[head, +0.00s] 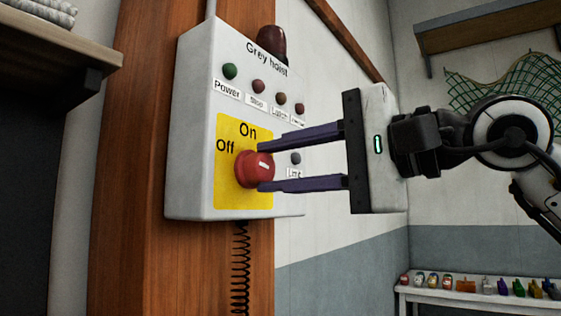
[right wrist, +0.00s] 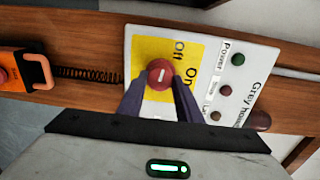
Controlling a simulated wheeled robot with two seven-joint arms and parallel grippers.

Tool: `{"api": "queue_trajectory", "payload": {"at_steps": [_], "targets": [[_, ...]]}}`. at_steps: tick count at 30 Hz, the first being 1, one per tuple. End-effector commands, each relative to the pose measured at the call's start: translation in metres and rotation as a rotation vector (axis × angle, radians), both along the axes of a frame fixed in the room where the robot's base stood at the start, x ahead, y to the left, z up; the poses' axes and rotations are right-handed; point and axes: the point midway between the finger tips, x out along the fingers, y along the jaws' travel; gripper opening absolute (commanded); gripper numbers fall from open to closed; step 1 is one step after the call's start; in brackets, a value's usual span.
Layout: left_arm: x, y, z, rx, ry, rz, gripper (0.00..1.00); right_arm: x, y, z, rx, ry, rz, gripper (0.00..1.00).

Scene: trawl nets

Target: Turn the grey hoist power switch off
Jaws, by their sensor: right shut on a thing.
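The grey hoist control box (head: 195,150) is a pale box on a wooden post. Its red round power switch (head: 250,170) sits on a yellow plate (head: 229,197) marked On above and Off at upper left. A short white mark on the knob lies roughly level in the head view; I cannot tell which end points. My right gripper (head: 261,166) comes in from the right, with its purple fingers shut on the red switch, one above and one below. The knob also shows between the fingertips in the right wrist view (right wrist: 160,73). My left gripper is not in view.
Small lamps, including a green Power lamp (head: 230,71), and a dark red dome (head: 271,40) are on the box. A coiled cord (head: 240,270) hangs below, towards an orange unit (right wrist: 22,62). A shelf (head: 70,37) juts out at left; a bench (head: 470,296) stands behind.

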Motion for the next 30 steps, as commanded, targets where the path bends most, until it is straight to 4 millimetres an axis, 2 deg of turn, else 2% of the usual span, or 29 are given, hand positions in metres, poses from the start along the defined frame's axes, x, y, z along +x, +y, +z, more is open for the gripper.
{"api": "queue_trajectory", "payload": {"at_steps": [12, 28, 29, 30], "targets": [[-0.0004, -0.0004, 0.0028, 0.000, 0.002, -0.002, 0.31, -0.0003, 0.0002, -0.0002, -0.104, -0.141, 0.001, 0.09], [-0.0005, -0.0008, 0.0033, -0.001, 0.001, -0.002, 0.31, -0.0004, 0.0004, -0.0007, -0.117, -0.159, 0.000, 0.09], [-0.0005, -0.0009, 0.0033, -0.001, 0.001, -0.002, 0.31, -0.0004, 0.0004, -0.0007, -0.117, -0.159, 0.001, 0.35], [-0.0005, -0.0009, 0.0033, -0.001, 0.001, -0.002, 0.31, -0.0004, 0.0004, -0.0007, -0.117, -0.159, 0.001, 0.42]]}}
